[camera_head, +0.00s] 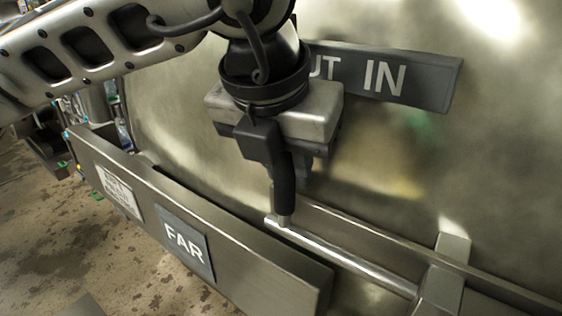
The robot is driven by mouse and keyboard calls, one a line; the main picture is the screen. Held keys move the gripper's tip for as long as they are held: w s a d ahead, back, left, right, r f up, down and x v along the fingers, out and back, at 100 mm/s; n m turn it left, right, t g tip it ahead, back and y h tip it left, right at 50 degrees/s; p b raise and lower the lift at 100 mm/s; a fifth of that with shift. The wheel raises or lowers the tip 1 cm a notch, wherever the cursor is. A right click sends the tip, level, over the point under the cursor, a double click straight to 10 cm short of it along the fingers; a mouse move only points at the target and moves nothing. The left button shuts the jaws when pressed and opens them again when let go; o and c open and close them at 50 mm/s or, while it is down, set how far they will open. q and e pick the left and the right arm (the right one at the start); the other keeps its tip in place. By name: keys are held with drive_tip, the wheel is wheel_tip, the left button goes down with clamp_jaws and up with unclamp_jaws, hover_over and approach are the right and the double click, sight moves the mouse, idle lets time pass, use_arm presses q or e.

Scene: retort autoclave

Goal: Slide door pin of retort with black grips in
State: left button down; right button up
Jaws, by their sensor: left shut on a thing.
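My left gripper (285,152) comes in from the upper left and points down in front of the retort's metal door (440,140). It is shut on the black grip (285,190) of the door pin. The grip stands up from the silver pin rod (345,258), near the rod's left end. The rod runs down to the right, to a metal bracket (440,285). How far it passes into the bracket cannot be told. The gripper hides the top of the grip. My right gripper is not in view.
A plate reading "UT IN" (410,80) is on the door behind my gripper, partly covered. A stained floor (120,265) shows at lower left.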

use_arm(q)
drive_tip(key=s+d+b, duration=0.1)
drive_tip(key=d, duration=0.1)
drive_tip(key=s+d, duration=0.2)
drive_tip(key=s+d+b, duration=0.1)
drive_tip(key=d, duration=0.1)
drive_tip(key=shift+s+b, duration=0.25)
drive_tip(key=shift+b, duration=0.05)
drive_tip(key=shift+d, duration=0.15)
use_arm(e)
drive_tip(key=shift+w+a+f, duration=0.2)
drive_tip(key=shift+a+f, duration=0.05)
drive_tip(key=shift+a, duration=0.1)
use_arm(q)
drive_tip(key=shift+s, duration=0.1)
drive_tip(key=c, duration=1.3)
unclamp_jaws()
drive_tip(key=shift+o, duration=0.3)
drive_tip(key=shift+d, duration=0.15)
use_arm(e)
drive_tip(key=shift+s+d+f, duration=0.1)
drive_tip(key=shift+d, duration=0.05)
use_arm(q)
drive_tip(key=shift+r, duration=0.1)
